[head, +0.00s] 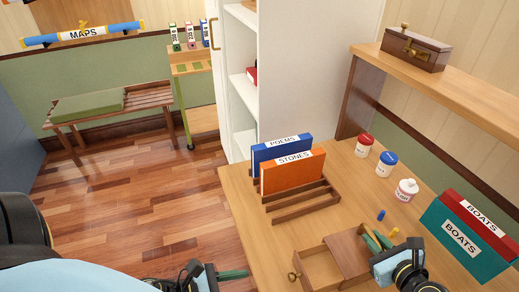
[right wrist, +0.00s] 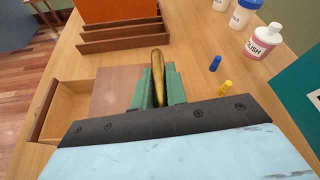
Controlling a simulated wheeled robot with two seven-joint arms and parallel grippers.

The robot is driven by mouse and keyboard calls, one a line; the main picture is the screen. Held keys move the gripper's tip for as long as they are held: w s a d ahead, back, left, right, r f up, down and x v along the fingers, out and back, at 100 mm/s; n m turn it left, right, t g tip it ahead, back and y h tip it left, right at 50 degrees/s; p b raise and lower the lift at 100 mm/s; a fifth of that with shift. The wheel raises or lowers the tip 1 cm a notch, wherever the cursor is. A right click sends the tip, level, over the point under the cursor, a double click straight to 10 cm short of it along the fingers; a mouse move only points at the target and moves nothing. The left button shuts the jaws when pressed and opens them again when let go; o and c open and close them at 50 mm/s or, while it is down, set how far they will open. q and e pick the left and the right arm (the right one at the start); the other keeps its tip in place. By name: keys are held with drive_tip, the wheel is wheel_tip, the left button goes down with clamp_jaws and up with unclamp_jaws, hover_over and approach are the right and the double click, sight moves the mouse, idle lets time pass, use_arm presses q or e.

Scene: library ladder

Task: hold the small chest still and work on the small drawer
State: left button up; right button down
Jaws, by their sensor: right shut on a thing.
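The small chest (head: 347,254) is a brown wooden box near the table's front edge; its top also shows in the right wrist view (right wrist: 113,86). Its small drawer (head: 316,268) stands pulled out to the left, with a brass knob (head: 291,276) on its front. The part of the drawer that shows in the right wrist view (right wrist: 68,108) looks empty. My right gripper (head: 374,240) is over the chest, its green fingers shut on a brass handle (right wrist: 157,72). My left gripper (head: 222,276) is left of the drawer, apart from it, off the table's edge; its finger gap is unclear.
A wooden rack (head: 305,203) holds blue and orange books behind the chest. Red, blue and pink-labelled jars (head: 406,191), small blue and yellow pegs (head: 394,232) and BOATS boxes (head: 462,246) stand to the right. Floor is open left of the table.

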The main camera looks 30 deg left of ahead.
idle(0.4)
drive_tip(key=c, duration=1.3)
unclamp_jaws()
